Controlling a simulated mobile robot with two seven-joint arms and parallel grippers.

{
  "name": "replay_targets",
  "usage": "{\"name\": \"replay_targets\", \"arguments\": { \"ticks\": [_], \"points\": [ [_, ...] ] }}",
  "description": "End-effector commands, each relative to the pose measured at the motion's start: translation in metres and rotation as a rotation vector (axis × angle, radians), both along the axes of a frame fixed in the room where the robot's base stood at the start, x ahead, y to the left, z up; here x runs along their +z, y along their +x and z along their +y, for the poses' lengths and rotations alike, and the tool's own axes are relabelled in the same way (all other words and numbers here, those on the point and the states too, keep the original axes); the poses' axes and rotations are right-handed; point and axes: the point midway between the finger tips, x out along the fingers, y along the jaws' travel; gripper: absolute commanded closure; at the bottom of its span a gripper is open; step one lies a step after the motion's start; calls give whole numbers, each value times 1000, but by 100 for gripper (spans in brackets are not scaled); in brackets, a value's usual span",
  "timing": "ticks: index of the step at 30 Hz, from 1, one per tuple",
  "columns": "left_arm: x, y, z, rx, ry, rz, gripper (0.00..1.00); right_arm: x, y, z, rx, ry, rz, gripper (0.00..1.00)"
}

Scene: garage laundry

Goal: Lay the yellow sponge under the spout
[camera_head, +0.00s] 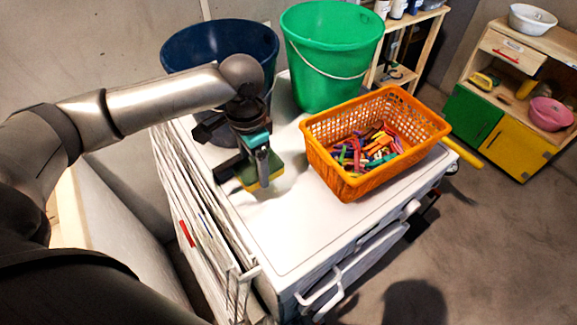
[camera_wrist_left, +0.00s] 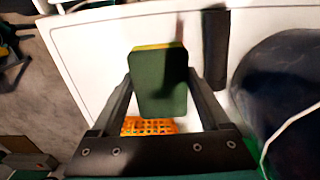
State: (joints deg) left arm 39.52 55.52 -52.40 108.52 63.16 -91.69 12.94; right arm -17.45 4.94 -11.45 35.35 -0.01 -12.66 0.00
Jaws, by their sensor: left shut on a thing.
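The yellow sponge (camera_head: 247,181) has a dark green scouring side. My left gripper (camera_head: 250,168) is shut on it above the white top of the appliance (camera_head: 300,235), left of the orange basket. In the left wrist view the sponge (camera_wrist_left: 160,85) sits between the two fingers, its green face toward the camera and a yellow edge at the top. The fingers hide part of the sponge in the head view. I cannot make out a spout in either view. My right gripper is not in view.
An orange basket (camera_head: 318,163) of colourful pegs stands right of the sponge. A green bucket (camera_head: 330,60) and a dark blue bucket (camera_head: 190,50) stand behind. A drying rack (camera_head: 205,225) lines the left side. The front of the white top is clear.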

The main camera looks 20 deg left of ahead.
Motion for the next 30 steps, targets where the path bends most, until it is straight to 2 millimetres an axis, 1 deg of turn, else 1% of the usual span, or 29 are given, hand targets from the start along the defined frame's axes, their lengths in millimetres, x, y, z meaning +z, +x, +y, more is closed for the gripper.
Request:
{"name": "replay_targets", "arguments": {
  "ticks": [1,6,9,12,13,15,20,26,30],
  "points": [
    [-1,11,-7,-1,-3,-3,72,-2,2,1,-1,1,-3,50],
    [0,43,-26,-1,-3,-2,72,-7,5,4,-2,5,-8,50],
    [-1,58,-35,0,-2,-1,72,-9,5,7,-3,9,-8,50],
    [0,70,-42,0,0,0,72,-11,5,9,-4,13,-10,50],
    [-9,68,-40,1,3,4,72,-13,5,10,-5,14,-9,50],
    [-17,67,-39,1,2,3,72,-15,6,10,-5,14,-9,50],
    [-29,67,-39,1,2,3,72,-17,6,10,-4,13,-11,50],
    [-65,66,-39,-1,1,4,72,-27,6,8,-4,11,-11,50],
    [-71,73,-43,0,1,-1,72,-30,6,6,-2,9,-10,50]
  ]
}}
